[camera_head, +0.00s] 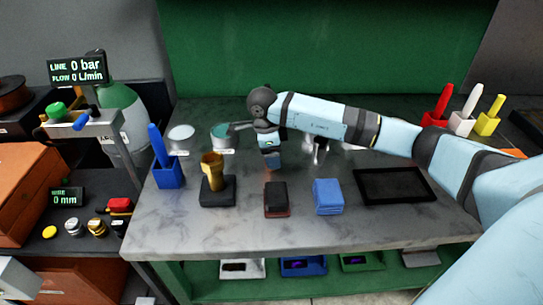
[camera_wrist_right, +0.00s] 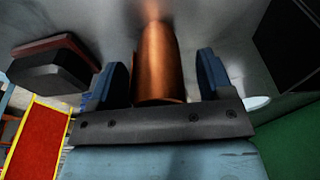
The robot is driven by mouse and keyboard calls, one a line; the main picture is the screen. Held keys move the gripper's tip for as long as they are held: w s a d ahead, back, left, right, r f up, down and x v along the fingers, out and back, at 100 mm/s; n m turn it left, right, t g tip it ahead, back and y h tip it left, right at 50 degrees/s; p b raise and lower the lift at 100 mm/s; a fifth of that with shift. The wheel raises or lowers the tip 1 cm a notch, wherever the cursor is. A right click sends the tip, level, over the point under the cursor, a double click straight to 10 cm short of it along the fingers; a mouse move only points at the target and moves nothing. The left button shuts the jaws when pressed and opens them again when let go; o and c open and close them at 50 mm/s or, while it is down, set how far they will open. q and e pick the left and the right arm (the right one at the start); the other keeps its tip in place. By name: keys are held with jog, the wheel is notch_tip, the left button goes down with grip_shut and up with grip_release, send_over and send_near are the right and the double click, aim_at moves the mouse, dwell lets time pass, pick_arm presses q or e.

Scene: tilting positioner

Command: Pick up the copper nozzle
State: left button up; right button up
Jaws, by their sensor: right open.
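The copper nozzle (camera_wrist_right: 155,65) shows in the right wrist view as a shiny copper cylinder between the two blue fingers of my right gripper (camera_wrist_right: 160,74). The fingers are apart, with a visible gap on each side of it. In the head view my right gripper (camera_head: 272,163) points down over the back middle of the grey table, and I cannot make out the nozzle there; the gripper seems to hide it.
A black-and-red block (camera_head: 276,198) and blue blocks (camera_head: 327,196) lie in front of the gripper. A brass-coloured piece (camera_head: 212,170) stands on a black base to the left. A black tray (camera_head: 397,185) lies at the right. The table's front strip is clear.

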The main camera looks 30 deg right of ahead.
pick_arm(q)
jog(key=shift+s+a+f, duration=0.1)
jog(key=shift+a+f, duration=0.05)
jog(key=shift+a, duration=0.15)
pick_arm(e)
jog(key=c, duration=1.1)
